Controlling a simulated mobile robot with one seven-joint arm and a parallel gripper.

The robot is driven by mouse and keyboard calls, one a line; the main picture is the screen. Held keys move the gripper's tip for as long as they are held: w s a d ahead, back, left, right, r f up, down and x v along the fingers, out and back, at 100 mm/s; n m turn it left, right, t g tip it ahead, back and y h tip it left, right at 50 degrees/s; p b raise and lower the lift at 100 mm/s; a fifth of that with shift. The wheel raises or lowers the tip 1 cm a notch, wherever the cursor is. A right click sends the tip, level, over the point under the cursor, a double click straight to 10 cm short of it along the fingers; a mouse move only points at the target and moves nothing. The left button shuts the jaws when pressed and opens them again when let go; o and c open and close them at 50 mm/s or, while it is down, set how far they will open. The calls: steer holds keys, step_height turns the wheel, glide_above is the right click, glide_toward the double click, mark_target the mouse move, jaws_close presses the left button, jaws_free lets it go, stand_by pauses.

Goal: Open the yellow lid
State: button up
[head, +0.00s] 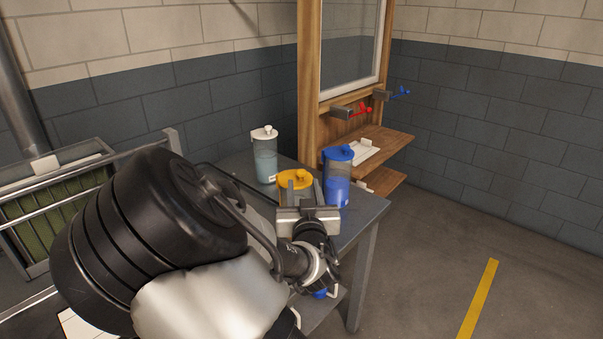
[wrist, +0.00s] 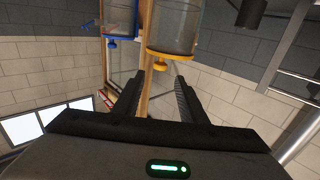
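The yellow lid (head: 295,177) sits on a container on the grey table in the head view, partly hidden behind my gripper. In the wrist view, where the scene appears upside down, the yellow lid (wrist: 171,53) shows as a yellow rim with a small knob, on a clear container (wrist: 172,25). My gripper (head: 304,192) is in front of the lid in the head view. Its two fingers are apart and empty in the wrist view (wrist: 158,80), with the lid's knob beyond the gap between the tips. I see no contact with the lid.
A blue-lidded container (head: 337,178) stands close to the right of the yellow lid. A white-lidded container (head: 265,158) stands behind to the left. A wooden frame with shelves (head: 372,147) is behind the table (head: 362,220). The floor at right is clear.

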mark_target(302, 174)
steer(key=w, duration=0.5)
steer(key=w+a, duration=0.1)
steer(key=w, duration=0.2)
steer(key=shift+w, duration=0.25)
jaws_close()
